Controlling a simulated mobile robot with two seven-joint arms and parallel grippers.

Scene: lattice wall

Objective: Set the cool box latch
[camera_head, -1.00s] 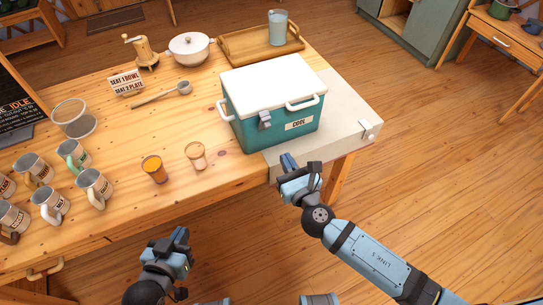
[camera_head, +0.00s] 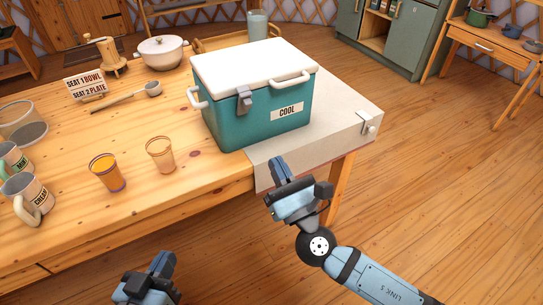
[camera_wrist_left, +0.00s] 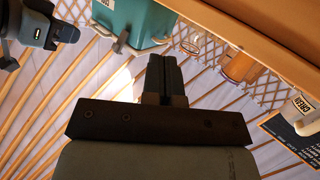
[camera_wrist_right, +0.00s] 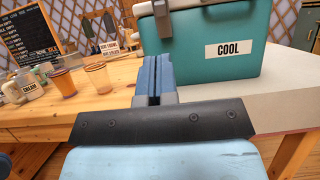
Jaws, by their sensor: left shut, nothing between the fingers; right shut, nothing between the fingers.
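The teal cool box (camera_head: 228,128) stands near the table's right corner, its white lid (camera_head: 255,62) down. A grey latch (camera_head: 244,99) is at its front, at the lid's edge; I cannot tell whether it is fastened. In the right wrist view the latch (camera_wrist_right: 162,18) hangs in front of the box (camera_wrist_right: 225,60). My right gripper (camera_head: 276,163) is shut and empty, in front of the box and apart from it, below the latch. My left gripper (camera_head: 163,262) is shut and empty, low in front of the table. The box (camera_wrist_left: 138,18) also shows upside down in the left wrist view.
A glass of orange drink (camera_head: 107,173) and an empty-looking glass (camera_head: 160,154) stand left of the box near the front edge. Mugs (camera_head: 26,198) stand further left. A ladle (camera_head: 152,89), white pot (camera_head: 162,52) and tray (camera_head: 215,42) lie behind. A pale cloth (camera_head: 340,118) lies under the box.

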